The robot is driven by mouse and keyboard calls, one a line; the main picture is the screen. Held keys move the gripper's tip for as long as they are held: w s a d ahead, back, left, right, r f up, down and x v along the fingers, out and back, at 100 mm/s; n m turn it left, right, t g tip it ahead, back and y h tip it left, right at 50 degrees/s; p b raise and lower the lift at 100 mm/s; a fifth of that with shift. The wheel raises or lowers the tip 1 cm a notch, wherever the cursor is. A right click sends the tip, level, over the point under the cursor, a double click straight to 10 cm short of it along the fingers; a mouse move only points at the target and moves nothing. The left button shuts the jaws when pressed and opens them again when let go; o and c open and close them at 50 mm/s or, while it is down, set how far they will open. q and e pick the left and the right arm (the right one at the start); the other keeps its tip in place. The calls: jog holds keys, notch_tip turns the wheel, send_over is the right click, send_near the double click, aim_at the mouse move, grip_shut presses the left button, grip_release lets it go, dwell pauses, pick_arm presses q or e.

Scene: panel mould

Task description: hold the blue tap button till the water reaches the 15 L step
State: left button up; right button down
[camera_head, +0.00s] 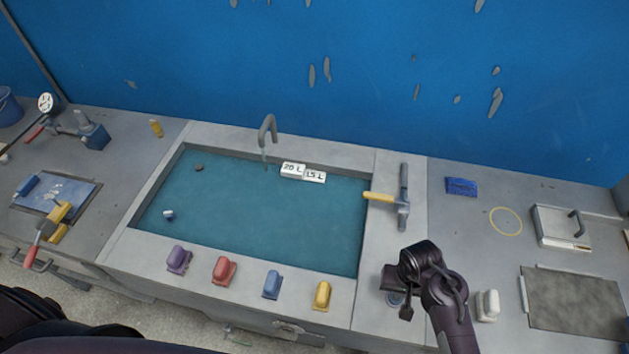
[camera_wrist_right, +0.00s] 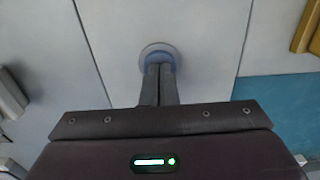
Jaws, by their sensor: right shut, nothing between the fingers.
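The blue tap button (camera_wrist_right: 158,52) sits in a pale round collar. It also shows in the head view (camera_head: 394,300) on the grey counter right of the basin, mostly covered by my right gripper. My right gripper (camera_wrist_right: 160,68) is shut and empty, its fingertips at the button, seemingly touching it. The basin holds blue-green water (camera_head: 260,205). The white 15 L step (camera_head: 315,176) stands at the back wall beside the 20 L step (camera_head: 292,169). The water surface lies close below the 15 L label; the exact gap is unclear. A thin stream appears under the tap (camera_head: 267,128). My left gripper is out of view.
Purple (camera_head: 179,259), red (camera_head: 225,270), blue (camera_head: 272,284) and yellow (camera_head: 322,295) blocks line the front rim. A white block (camera_head: 488,305) stands just right of my arm.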

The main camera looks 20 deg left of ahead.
notch_tip(320, 180, up, 3)
jog(key=shift+f+p, duration=0.2)
jog(key=shift+p, duration=1)
jog(key=shift+r, duration=2.15)
